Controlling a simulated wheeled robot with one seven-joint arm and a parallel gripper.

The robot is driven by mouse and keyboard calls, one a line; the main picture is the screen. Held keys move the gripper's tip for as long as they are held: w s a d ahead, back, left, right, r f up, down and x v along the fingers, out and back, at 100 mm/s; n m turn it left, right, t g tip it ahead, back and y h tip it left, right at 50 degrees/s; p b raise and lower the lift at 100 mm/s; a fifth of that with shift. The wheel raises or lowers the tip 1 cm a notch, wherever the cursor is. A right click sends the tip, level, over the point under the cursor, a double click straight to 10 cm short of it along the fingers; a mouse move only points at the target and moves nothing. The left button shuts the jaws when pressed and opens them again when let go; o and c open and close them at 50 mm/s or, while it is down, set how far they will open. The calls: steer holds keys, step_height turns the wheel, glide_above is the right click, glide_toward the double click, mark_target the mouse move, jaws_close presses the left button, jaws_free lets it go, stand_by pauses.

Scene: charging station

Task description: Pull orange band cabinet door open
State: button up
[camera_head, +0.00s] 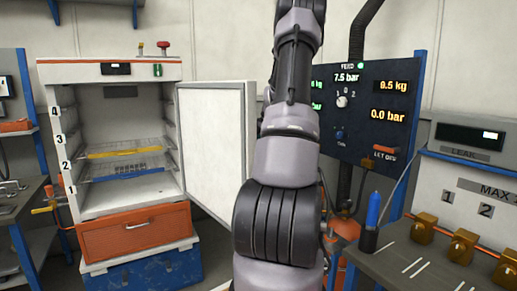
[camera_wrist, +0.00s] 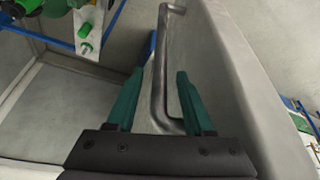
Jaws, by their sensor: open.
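The white cabinet (camera_head: 55,80) stands at the left in the head view, with a thin orange edge along its top. Its door (camera_head: 215,140) is swung wide open to the right, showing its pale inner face. In the wrist view a grey bar handle (camera_wrist: 165,40) stands on the door's outer face (camera_wrist: 225,70). My gripper (camera_wrist: 160,78) is open, with green fingers on either side of the handle's lower part; I cannot tell whether they touch it. In the head view my gripper and the handle are hidden.
Inside the cabinet are a yellow-edged shelf (camera_head: 120,153) and a blue-edged shelf (camera_head: 125,173). An orange drawer (camera_head: 135,232) sits below, above a blue base (camera_head: 145,272). A dark gauge panel (camera_head: 350,140) and a bench (camera_head: 430,270) with brass blocks stand at the right.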

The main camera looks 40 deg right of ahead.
steer(key=a+v, duration=0.1)
steer(key=v, duration=0.9)
steer(key=shift+s+d+r, duration=0.2)
steer(key=shift+d+r, duration=0.1)
steer(key=shift+d, duration=0.2)
steer(key=shift+s, duration=0.1)
